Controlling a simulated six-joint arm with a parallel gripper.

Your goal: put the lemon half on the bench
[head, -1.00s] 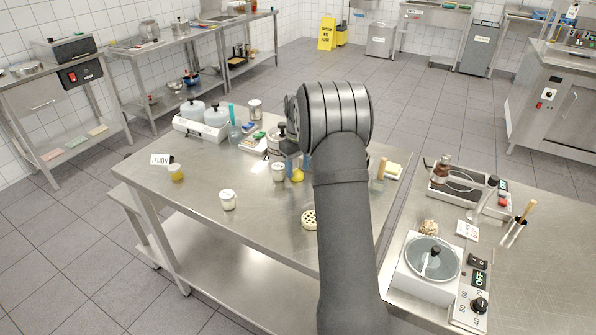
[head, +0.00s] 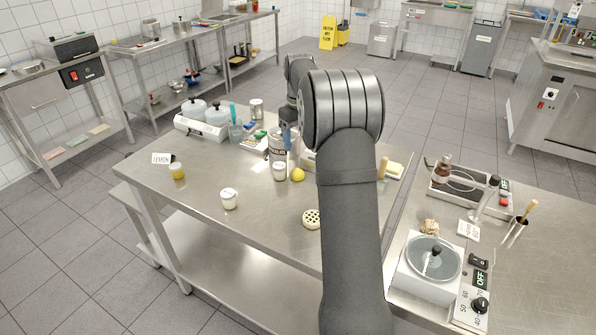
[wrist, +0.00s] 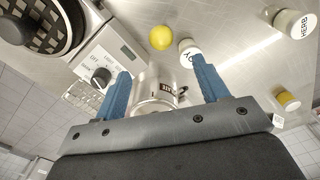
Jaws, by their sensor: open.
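The yellow lemon half (head: 297,174) rests on the steel bench (head: 255,215), just right of a white-lidded jar (head: 279,171). It also shows in the wrist view (wrist: 161,38), beyond my fingertips and apart from them. My gripper (wrist: 160,68) is open, its two blue fingers spread with no lemon between them. A metal canister (wrist: 155,88) appears between the fingers in the wrist view; I cannot tell whether they touch it. In the head view my arm covers part of the bench, and only a bit of blue finger (head: 288,116) shows.
Another white-lidded jar (head: 230,199) and a yellow jar (head: 177,172) by a LEMON card (head: 162,158) stand at left. A tall labelled canister (head: 277,144) stands behind the lemon. A pale perforated disc (head: 312,219) lies nearer.

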